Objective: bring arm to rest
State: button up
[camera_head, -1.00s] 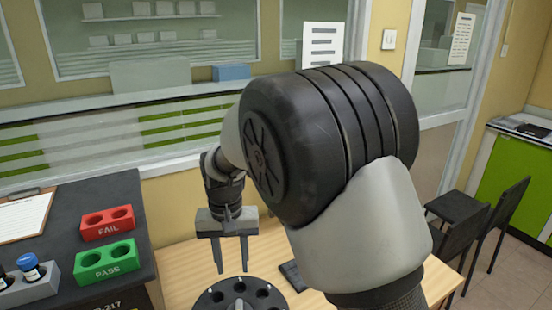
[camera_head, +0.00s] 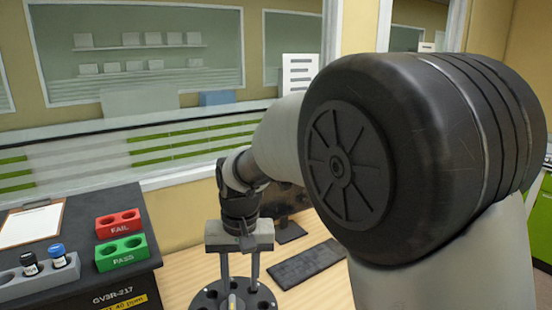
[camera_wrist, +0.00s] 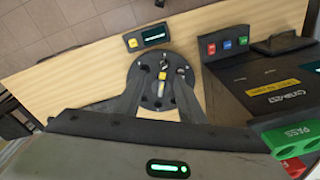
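My gripper (camera_head: 240,284) points down over a dark round carousel (camera_head: 208,297) with holes. Its two fingers are apart with nothing between them. In the wrist view the open gripper (camera_wrist: 162,108) frames the carousel (camera_wrist: 147,92), which has a yellow-marked piece near its centre. My arm's large dark joint fills the right half of the head view and hides much of the table there.
On the dark bench at left are the red FAIL rack (camera_head: 119,229), the green PASS rack (camera_head: 121,259) and a grey rack (camera_head: 42,280) holding two capped vials. A clipboard (camera_head: 30,226) lies behind. A keyboard (camera_head: 303,266) lies on the wooden table.

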jog(key=s+d+r+t+p, duration=0.2)
jog(key=s+d+r, duration=0.4)
jog(key=d+r, duration=0.55)
jog(key=s+d+r+m+t+p, duration=0.1)
jog(key=s+d+r+t, duration=0.1)
jog(key=s+d, duration=0.8)
jog(key=shift+s+r+t+h+p, duration=0.4)
jog(key=shift+s+r, duration=0.15)
jog(key=shift+a, duration=0.1)
